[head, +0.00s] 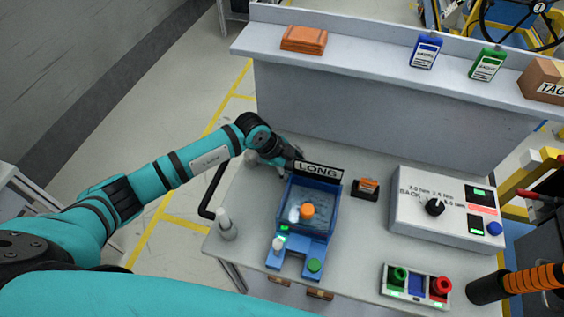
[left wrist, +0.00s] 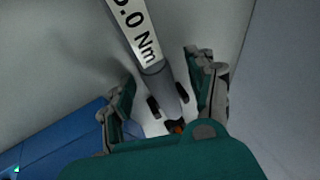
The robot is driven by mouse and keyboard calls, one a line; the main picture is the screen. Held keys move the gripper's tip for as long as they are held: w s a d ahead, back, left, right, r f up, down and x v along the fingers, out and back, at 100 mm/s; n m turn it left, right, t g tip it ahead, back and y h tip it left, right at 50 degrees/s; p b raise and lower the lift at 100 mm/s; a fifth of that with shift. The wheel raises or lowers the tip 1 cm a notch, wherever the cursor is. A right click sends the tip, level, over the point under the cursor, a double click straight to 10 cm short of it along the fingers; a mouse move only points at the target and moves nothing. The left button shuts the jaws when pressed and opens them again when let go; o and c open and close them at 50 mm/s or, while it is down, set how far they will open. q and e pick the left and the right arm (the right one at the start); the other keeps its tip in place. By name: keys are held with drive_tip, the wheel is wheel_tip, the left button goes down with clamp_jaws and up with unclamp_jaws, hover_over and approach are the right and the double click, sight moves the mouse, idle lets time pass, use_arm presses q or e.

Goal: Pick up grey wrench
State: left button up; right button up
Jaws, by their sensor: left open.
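The grey wrench (left wrist: 153,72), with a white label ending in "0 Nm", shows in the left wrist view. It runs from the top edge down between the fingers of my left gripper (left wrist: 163,82). My left gripper is open, with one finger on each side of the wrench and gaps visible beside it. In the head view my left arm reaches to the table's left side, beside the blue fixture (head: 327,193) with the "LONG" sign. The gripper's fingers and the wrench cannot be made out clearly there. My right gripper is not in view.
The grey table (head: 365,240) also holds a control box (head: 452,212), a button panel (head: 416,286), an orange-topped block (head: 366,188) and a white cone-shaped object (head: 227,226). A raised shelf (head: 365,60) behind carries bottles and boxes. A black handle sticks out at the left edge.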

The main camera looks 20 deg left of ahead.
use_arm(q)
drive_tip(key=shift+c, duration=0.4)
clamp_jaws()
drive_tip(key=shift+r, duration=0.15)
